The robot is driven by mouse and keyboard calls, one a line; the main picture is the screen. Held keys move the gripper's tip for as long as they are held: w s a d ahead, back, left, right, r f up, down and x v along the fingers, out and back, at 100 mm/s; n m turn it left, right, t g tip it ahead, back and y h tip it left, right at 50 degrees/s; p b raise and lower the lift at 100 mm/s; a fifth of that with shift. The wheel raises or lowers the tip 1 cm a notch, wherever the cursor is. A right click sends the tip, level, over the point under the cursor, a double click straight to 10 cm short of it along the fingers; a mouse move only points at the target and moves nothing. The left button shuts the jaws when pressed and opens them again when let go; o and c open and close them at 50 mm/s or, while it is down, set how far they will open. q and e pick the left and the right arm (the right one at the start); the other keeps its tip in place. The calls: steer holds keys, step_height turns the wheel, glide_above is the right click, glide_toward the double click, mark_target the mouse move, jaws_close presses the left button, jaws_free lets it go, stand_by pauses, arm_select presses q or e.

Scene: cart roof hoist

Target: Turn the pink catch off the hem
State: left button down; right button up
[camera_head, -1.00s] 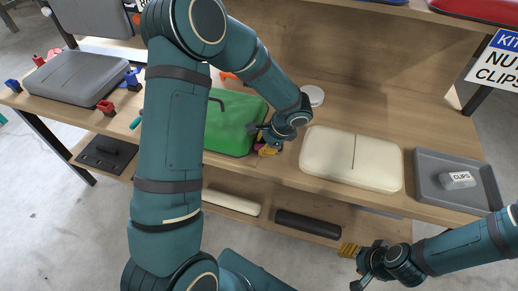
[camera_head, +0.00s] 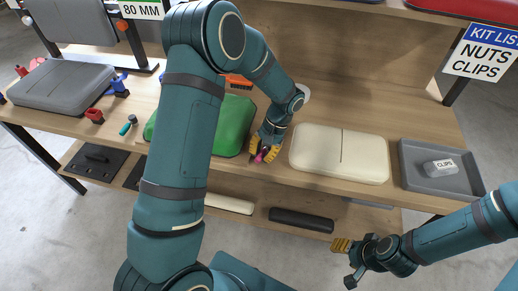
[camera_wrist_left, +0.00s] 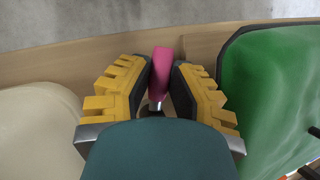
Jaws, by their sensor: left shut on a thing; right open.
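The pink catch (camera_head: 259,158) is at the front edge of the bench, beside the right end of the green cover (camera_head: 229,127). My left gripper (camera_head: 264,154) has its yellow fingers closed around it. In the left wrist view the pink catch (camera_wrist_left: 162,75) sits upright between the two fingers, with a small metal shank below it. There the green cover (camera_wrist_left: 268,95) lies to the right, with a strip of bare wood between it and the catch. I cannot make out the hem as a separate part. My right gripper (camera_head: 341,245) is open and empty, low in front of the bench.
A cream panel (camera_head: 362,158) lies close to the right of my left gripper. Beyond it is a grey tray (camera_head: 437,184) with a box marked CLIPS (camera_head: 441,167). A grey case (camera_head: 62,87) is at left. A black roll (camera_head: 300,219) lies on the lower shelf.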

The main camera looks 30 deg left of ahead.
arm_select(q)
steer(key=shift+d+f+n+h+p, duration=0.1)
steer(key=shift+d+n+h+p, duration=0.45)
steer(key=shift+n, duration=0.95)
steer(key=shift+d+g, duration=0.15)
steer(key=shift+g, duration=0.15)
steer(key=c, duration=0.8)
jaws_free()
steer(key=shift+c, duration=0.2)
steer(key=a+v, duration=0.1)
steer(key=v, duration=1.1)
steer(key=shift+d, duration=0.4)
